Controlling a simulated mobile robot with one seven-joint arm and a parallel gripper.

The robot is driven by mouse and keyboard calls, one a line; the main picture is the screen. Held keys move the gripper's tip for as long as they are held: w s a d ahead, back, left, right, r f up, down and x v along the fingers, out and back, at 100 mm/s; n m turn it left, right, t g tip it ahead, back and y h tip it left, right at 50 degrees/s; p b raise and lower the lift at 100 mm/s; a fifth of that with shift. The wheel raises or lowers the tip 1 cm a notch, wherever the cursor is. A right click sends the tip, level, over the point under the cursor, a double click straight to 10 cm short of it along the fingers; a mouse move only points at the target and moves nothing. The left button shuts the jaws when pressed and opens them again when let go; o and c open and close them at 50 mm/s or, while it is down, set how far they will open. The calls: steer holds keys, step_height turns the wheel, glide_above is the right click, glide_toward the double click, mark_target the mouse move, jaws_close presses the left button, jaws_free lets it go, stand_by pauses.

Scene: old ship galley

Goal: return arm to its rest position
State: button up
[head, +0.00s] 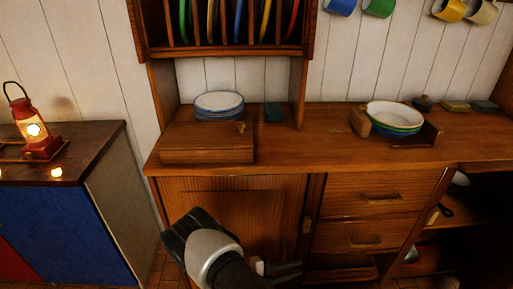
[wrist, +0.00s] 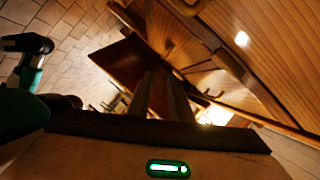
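My arm reaches in from the bottom of the head view, in front of the wooden cabinet (head: 230,205). My gripper (head: 298,271) is low, beside the cabinet door and the drawers, and points right. In the wrist view the two dark fingers of my gripper (wrist: 161,88) stand a little apart, with nothing seen between them. The gripper is clear of the countertop (head: 300,155). Part of my arm is cut off by the bottom edge of the head view.
On the counter are a wooden box (head: 207,150), stacked plates (head: 219,105) and stacked bowls (head: 395,117) in a wooden holder. A lit red lantern (head: 36,132) stands on the left cabinet. Open shelves (head: 480,205) are at right. Tiled floor (wrist: 60,50) shows in the wrist view.

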step_height(320, 180, up, 29)
steer(key=s+d+m+g+y, duration=0.1)
steer(key=m+g+y, duration=0.25)
steer(key=m, duration=0.85)
steer(key=s+m+g+y, duration=0.2)
steer(key=m+g+y, duration=0.15)
steer(key=m, duration=0.95)
steer(key=s+r+m+t+y, duration=0.75)
steer(key=s+r+m, duration=0.65)
steer(key=r+m, duration=0.55)
step_height(320, 180, up, 22)
steer(key=m+p, duration=0.2)
steer(key=p, duration=2.1)
steer(key=shift+s+d, duration=0.2)
steer(key=shift+d, duration=0.05)
steer(key=shift+d+f+g, duration=0.1)
steer(key=shift+f+g, duration=0.05)
steer(key=shift+g, duration=0.1)
